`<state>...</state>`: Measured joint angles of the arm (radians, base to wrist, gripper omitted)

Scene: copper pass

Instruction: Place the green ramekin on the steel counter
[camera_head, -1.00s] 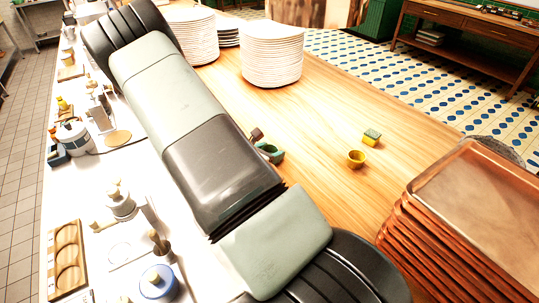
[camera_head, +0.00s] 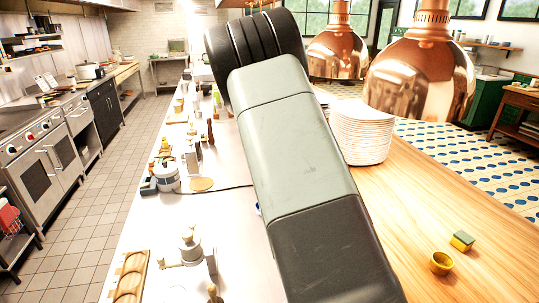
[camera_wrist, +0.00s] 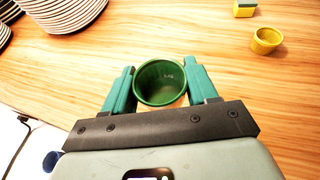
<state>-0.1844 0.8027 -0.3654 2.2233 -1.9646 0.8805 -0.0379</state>
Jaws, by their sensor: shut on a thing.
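The green ramekin (camera_wrist: 160,84) is upright between the two teal fingers of my gripper (camera_wrist: 160,72) in the wrist view. My gripper is shut on it, with a finger against each side. Its inside looks empty. It is over the wooden counter; its height above the wood is hard to tell. In the head view my arm hides the gripper and the ramekin. The steel counter (camera_head: 225,225) is the bright, pale strip left of the wood. A corner of it shows at the lower left of the wrist view (camera_wrist: 28,158).
A yellow ramekin (camera_head: 441,263) and a green-yellow sponge (camera_head: 462,241) stand on the wood. Stacked plates (camera_head: 362,135) are behind, under copper lamps (camera_head: 420,80). On the steel are a wooden holder (camera_head: 130,278), a grinder-like item (camera_head: 189,247), pots and bottles. Bare steel lies between.

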